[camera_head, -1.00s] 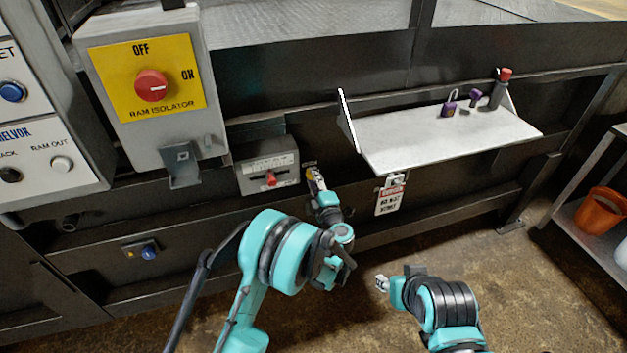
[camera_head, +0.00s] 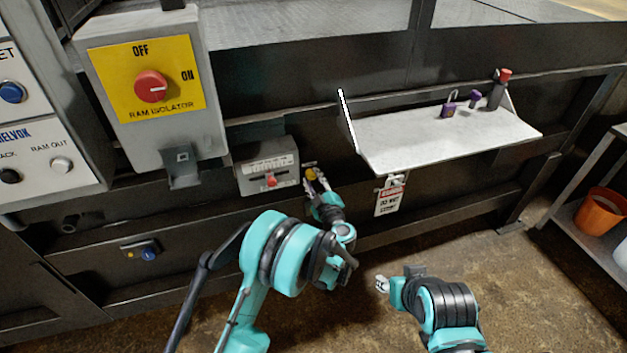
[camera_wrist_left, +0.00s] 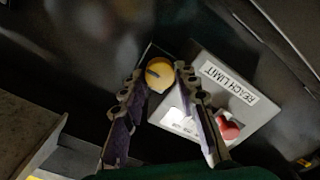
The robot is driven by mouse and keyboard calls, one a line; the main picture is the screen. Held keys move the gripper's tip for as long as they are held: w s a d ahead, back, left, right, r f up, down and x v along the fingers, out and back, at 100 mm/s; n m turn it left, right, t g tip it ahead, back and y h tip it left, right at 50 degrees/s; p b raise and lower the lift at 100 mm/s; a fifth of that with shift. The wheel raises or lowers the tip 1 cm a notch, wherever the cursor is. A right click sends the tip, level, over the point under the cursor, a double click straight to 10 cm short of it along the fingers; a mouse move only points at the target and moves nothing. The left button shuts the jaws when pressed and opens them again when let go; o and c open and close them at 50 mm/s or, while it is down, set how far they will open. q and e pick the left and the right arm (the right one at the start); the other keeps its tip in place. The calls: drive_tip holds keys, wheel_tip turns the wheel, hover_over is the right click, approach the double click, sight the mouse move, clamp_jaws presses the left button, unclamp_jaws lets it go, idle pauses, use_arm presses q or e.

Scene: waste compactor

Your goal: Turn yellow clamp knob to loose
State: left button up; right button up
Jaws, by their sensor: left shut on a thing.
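The yellow clamp knob (camera_head: 311,174) sits on the dark machine front, just right of the grey scale box. In the left wrist view the round knob (camera_wrist_left: 160,75) has a dark mark on its face. My left gripper (camera_head: 315,177) has a finger on either side of it and is shut on it; the left wrist view shows both fingertips (camera_wrist_left: 160,76) at the knob's sides. The fingers partly cover the knob in the head view. My right gripper (camera_head: 382,284) is low over the floor, away from the knob; its jaw opening is too small to read.
The scale box (camera_head: 268,166) with a red pointer is close left of the knob; its label reads REACH LIMIT in the wrist view. A shelf (camera_head: 430,142) with purple locks and a hanging tag (camera_head: 389,201) is at right. The ram isolator box (camera_head: 150,90) is upper left.

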idle(0.4)
use_arm(q)
drive_tip(key=o, duration=1.2)
drive_tip(key=shift+w, duration=0.1)
drive_tip(key=shift+c, duration=0.2)
drive_tip(key=v, duration=1.2)
